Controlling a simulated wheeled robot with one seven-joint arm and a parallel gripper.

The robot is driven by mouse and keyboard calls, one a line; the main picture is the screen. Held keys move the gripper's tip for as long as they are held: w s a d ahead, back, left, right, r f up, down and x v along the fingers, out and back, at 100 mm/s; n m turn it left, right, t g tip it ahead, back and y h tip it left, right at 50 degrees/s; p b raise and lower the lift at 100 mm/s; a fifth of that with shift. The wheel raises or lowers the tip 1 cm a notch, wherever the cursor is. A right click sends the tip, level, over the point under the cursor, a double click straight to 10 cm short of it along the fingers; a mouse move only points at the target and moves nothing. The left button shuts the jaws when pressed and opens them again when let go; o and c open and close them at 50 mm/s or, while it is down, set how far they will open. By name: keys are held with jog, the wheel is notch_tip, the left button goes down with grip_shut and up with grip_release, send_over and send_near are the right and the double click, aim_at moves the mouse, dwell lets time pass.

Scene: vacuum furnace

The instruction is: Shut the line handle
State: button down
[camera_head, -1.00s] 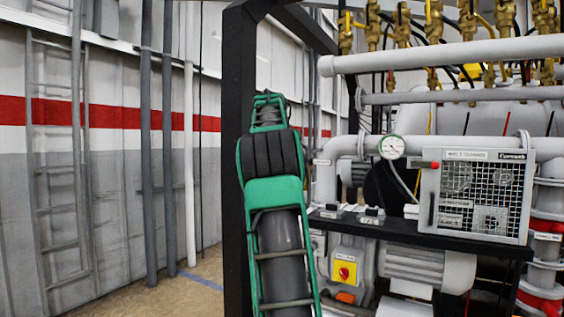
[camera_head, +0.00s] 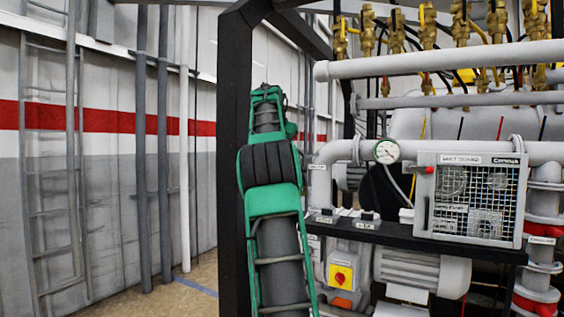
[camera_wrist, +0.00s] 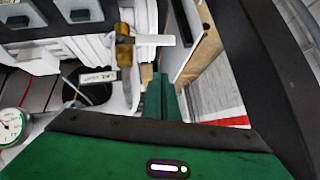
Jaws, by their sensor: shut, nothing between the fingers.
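In the wrist view a brass fitting (camera_wrist: 123,48) carries a short pale handle (camera_wrist: 153,40) that sticks out to the right. A white label (camera_wrist: 98,76) hangs beside it; its print is too blurred to read. My gripper (camera_wrist: 158,88) shows as green fingers together, just below the pale handle, with nothing held. A small gap seems to lie between them; I cannot tell whether they touch. In the head view my green arm hides my gripper, and I cannot pick out this handle there.
Brass valves (camera_head: 427,22) line the top above a thick grey pipe (camera_head: 440,58). A dial gauge (camera_head: 387,151) and a mesh-fronted box (camera_head: 468,198) sit at right. A black frame post (camera_head: 233,160) stands beside my arm. Open floor (camera_head: 190,300) lies left.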

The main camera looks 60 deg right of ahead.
jog(key=v, duration=1.1)
jog(key=shift+w+d+r, duration=0.3)
jog(key=shift+r, duration=0.05)
jog(key=s+a+f+n+g+y, duration=0.1)
jog(key=s+a+f+n+y, duration=0.3)
jog(key=a+f, duration=0.9)
jog(key=s+a+f+n+y, duration=0.25)
jog(key=s+a+f, duration=0.45)
jog(key=f, duration=1)
jog(key=s+a+f+n+g+y, duration=0.1)
jog(key=s+a+f+n, duration=0.1)
jog(key=s+a+f, duration=0.6)
jog(key=s+a+f+n+g+y, duration=0.1)
jog(key=s+a+f+n, duration=0.2)
jog(key=s+a+f, duration=0.4)
jog(key=a+f, duration=0.5)
jog(key=shift+s+a, duration=0.2)
jog(key=shift+s, duration=0.2)
jog(key=shift+y, duration=0.25)
